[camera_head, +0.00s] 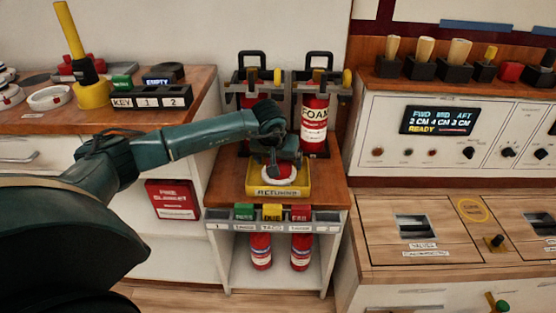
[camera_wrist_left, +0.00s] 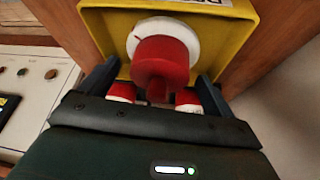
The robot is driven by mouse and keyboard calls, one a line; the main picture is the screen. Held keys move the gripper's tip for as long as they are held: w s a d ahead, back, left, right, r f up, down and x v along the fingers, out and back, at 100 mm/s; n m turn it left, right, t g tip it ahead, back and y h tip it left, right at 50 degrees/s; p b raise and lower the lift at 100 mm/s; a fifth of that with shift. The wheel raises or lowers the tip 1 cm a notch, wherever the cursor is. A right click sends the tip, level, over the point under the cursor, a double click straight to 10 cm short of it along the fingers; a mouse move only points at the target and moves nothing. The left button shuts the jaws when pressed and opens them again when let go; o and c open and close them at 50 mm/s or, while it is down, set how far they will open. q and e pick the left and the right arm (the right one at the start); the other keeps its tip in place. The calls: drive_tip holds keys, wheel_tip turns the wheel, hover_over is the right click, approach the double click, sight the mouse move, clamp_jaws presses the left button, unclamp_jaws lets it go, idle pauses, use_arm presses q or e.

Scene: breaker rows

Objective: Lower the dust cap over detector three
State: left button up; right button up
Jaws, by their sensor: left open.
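A red-and-white round piece (camera_head: 278,172) sits in the yellow tray marked RETURNS (camera_head: 277,191), under my left gripper (camera_head: 278,163). In the left wrist view it shows as a white disc with a thick red knob (camera_wrist_left: 162,62), between the two spread fingers of my left gripper (camera_wrist_left: 159,77). The fingers look apart from it. I cannot tell for sure whether it is the dust cap. White round pieces with red marks, perhaps detectors, lie on the left counter; one is a white ring (camera_head: 50,98). No detector number is readable. My right gripper is not in view.
Fire extinguishers, one marked FOAM (camera_head: 314,122), stand behind the tray. A bin row with green, yellow and red tags (camera_head: 272,213) is in front. A key box (camera_head: 150,101) and a yellow post (camera_head: 70,35) stand on the left counter. A control panel (camera_head: 438,120) is right.

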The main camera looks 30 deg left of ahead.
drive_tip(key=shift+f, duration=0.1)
use_arm(q)
drive_tip(key=p+v, duration=0.2)
drive_tip(key=v, duration=1.1)
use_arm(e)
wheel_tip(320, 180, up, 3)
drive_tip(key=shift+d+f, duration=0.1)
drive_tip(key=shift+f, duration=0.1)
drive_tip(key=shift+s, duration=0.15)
